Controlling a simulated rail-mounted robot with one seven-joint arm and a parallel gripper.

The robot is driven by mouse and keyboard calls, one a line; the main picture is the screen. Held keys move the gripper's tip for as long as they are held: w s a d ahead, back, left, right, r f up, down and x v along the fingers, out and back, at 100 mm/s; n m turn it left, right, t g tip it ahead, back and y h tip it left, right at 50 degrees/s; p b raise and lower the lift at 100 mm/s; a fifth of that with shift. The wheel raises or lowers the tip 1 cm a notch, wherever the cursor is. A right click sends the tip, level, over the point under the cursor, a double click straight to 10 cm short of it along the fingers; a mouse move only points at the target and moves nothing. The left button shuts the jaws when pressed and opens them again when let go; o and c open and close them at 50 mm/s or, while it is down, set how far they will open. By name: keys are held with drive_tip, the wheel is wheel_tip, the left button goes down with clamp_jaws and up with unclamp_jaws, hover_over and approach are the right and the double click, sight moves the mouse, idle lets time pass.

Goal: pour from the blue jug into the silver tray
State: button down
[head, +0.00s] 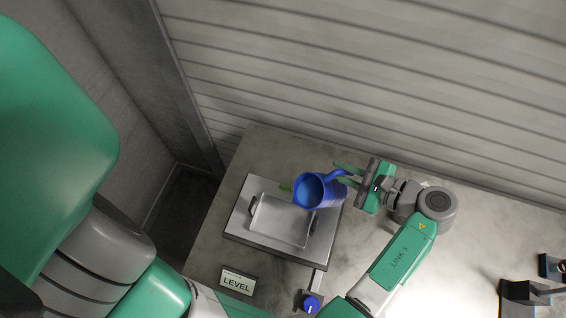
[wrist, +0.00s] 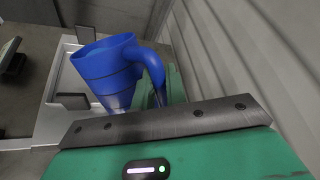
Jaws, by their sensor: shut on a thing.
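The blue jug (head: 311,191) is held up at the right side of the silver tray, its open mouth showing to the head camera. My gripper (head: 348,177) is shut on the jug's handle, coming from the right. In the wrist view the jug (wrist: 104,72) looks tilted, with its handle (wrist: 153,66) toward my gripper. The silver tray (head: 262,237) lies flat on a grey plate, below and left of the jug.
The tray stands on a square grey platform (head: 238,219) on the worktop (head: 365,262). A LEVEL sign (head: 237,283) and a blue knob (head: 311,304) are at the front. A ribbed wall (head: 380,80) rises close behind. Dark blocks (head: 525,291) are at far right.

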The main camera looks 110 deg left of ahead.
sight(336, 174)
drive_tip(key=shift+s+d+r+n+t+y, duration=0.3)
drive_tip(key=shift+r+n, duration=0.1)
drive_tip(key=shift+r, duration=0.15)
idle(0.4)
drive_tip(key=shift+s+d+n+t, duration=0.2)
drive_tip(key=shift+d+n+t, duration=0.1)
drive_tip(key=shift+n+t, duration=0.1)
idle(1.2)
drive_tip(key=shift+s+d+r+n+t+y, duration=0.3)
drive_tip(key=shift+d+r+n+y, duration=0.1)
drive_tip(key=shift+r+y, duration=0.25)
idle(1.8)
